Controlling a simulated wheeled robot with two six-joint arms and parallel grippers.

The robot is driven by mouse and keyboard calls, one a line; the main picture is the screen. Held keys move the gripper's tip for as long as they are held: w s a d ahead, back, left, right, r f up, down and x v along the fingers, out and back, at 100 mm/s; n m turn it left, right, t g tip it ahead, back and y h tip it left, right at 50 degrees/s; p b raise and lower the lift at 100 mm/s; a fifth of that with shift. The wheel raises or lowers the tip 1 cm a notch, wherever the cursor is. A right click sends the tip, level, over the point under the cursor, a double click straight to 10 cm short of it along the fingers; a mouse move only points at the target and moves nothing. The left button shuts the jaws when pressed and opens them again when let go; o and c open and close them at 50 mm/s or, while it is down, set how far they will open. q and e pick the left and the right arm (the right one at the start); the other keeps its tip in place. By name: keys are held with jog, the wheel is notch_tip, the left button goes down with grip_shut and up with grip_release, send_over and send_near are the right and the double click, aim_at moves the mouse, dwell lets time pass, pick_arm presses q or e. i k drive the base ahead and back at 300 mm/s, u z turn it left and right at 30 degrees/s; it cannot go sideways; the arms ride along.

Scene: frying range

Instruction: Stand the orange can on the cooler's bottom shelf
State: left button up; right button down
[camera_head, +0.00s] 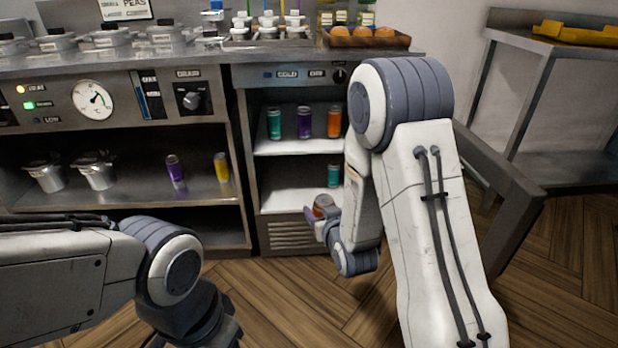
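The cooler (293,202) stands open in the middle, with two white shelves. Whether the can touches the shelf I cannot tell. Another orange can (334,122) stands on the upper shelf. My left gripper (218,333) hangs low at the bottom left, away from the cooler; its fingertips are not clear.
A teal can (333,175) stands on the bottom shelf at the right; the shelf's left side is clear. Another teal can (274,123) and a purple can (304,122) stand on the upper shelf. A purple can (175,168) and a yellow can (221,167) stand left of the cooler.

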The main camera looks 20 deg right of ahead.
aim_at(299, 191)
jog(key=u, duration=1.8)
jog(key=i, duration=1.25)
jog(key=z, duration=2.65)
jog(key=i, duration=0.45)
jog(key=z, duration=0.1)
